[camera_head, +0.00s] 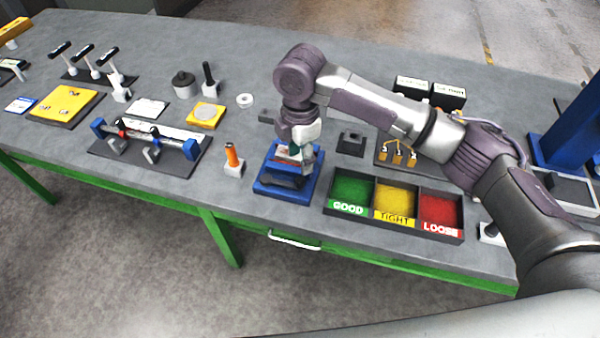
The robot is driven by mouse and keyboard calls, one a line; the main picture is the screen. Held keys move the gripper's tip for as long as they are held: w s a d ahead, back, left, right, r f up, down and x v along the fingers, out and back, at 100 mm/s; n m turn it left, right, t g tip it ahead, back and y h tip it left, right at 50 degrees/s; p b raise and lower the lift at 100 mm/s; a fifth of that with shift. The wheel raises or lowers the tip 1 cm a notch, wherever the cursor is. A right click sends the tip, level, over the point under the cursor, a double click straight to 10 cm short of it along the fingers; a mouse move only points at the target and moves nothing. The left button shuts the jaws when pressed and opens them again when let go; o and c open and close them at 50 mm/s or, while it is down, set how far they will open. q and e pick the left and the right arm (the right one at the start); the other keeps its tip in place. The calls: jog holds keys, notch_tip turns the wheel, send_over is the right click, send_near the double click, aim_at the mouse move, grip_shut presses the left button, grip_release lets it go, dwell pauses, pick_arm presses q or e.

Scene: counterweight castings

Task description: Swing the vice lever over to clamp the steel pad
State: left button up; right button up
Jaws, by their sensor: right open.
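A blue vice (262,188) stands near the front edge of the bench, left of the sorting tray. My right gripper (301,166) points down right over the vice and hides much of its upper part. It is open, and I cannot tell whether its fingers touch anything. A dark piece (284,181) lies in the front part of the vice; I cannot tell whether it is the steel pad. The vice lever cannot be made out clearly behind the gripper. My left gripper is not in view.
A black tray with green, yellow and red bins (353,190) stands close right of the vice. An orange-handled tool (233,156) stands upright in a white block to its left. A clamp fixture (150,148) lies farther left. Black boxes (448,95) stand behind my right arm.

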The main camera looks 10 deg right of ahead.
aim_at(300, 179)
notch_tip(300, 179, down, 8)
jog(key=shift+r+p, duration=0.1)
jog(key=shift+p, duration=0.6)
jog(key=shift+c, duration=0.3)
grip_shut()
